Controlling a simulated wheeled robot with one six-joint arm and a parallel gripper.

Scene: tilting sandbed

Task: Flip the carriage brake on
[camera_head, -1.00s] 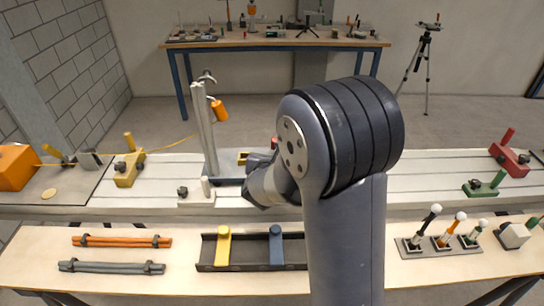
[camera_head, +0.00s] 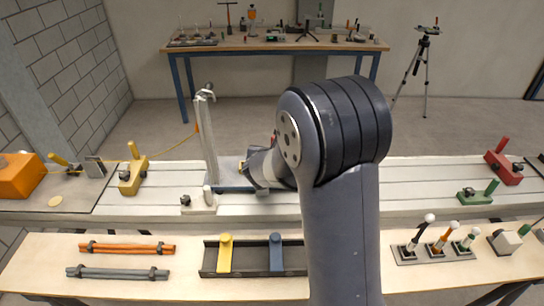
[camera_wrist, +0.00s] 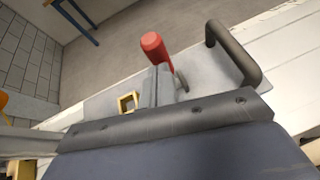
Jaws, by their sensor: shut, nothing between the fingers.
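The carriage (camera_head: 228,168) is a grey plate with blue edges on the pale rail bed, beside the upright post. In the wrist view its surface (camera_wrist: 100,103) carries a lever with a red handle (camera_wrist: 153,45), a dark arched handle (camera_wrist: 240,55) and a small brass-coloured square bracket (camera_wrist: 127,102). None is labelled, but the red-handled lever looks like the brake. My gripper (camera_wrist: 160,78) is shut and empty, over the carriage and close to the red lever's base. I cannot tell whether they touch. In the head view my arm partly covers the carriage.
The post (camera_head: 208,140) stands left of my gripper. Yellow (camera_head: 131,178), green (camera_head: 477,195) and red (camera_head: 504,168) clamps sit farther along the bed. The front bench holds a dark tray (camera_head: 251,272), bundled rods (camera_head: 127,248) and several levers (camera_head: 438,245).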

